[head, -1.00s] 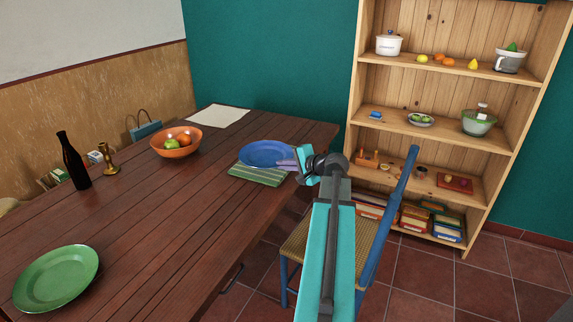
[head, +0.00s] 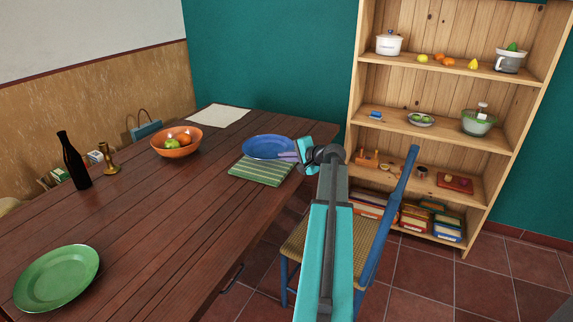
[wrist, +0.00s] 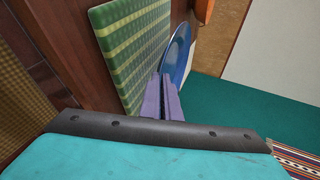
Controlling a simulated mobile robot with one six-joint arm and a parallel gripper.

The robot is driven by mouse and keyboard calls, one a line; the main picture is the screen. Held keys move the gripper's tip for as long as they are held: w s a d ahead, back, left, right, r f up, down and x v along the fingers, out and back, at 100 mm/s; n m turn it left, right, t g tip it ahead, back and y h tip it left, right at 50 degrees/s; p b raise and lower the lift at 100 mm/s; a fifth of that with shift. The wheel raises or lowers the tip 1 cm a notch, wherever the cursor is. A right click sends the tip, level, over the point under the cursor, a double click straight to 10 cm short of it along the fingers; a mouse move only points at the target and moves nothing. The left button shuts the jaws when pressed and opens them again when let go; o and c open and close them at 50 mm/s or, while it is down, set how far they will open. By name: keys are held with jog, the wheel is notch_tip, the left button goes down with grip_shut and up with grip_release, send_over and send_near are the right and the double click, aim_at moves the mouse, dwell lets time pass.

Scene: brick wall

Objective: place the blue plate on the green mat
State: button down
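The blue plate (head: 268,147) is at the far right part of the wooden table, just behind the green striped mat (head: 262,172) in the head view. Its near rim hides the mat's far edge there. In the wrist view the plate (wrist: 178,50) shows nearly edge-on beside the mat (wrist: 130,45). My gripper (head: 287,156) reaches the plate's right near rim. In the wrist view its purple fingers (wrist: 166,92) are close together on the rim. The plate's height above the table is hard to tell.
An orange fruit bowl (head: 176,142), a paper sheet (head: 219,116), a dark bottle (head: 73,162), a brass candlestick (head: 108,160) and a green plate (head: 57,279) are on the table (head: 150,228). A blue chair (head: 390,225) stands beside it, near my arm.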

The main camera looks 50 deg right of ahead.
aim_at(286, 171)
jog(key=shift+f, duration=1.8)
jog(key=c, duration=2.3)
grip_release()
jog(key=shift+s, duration=0.1)
jog(key=v, duration=1.2)
jog(key=shift+r, duration=0.2)
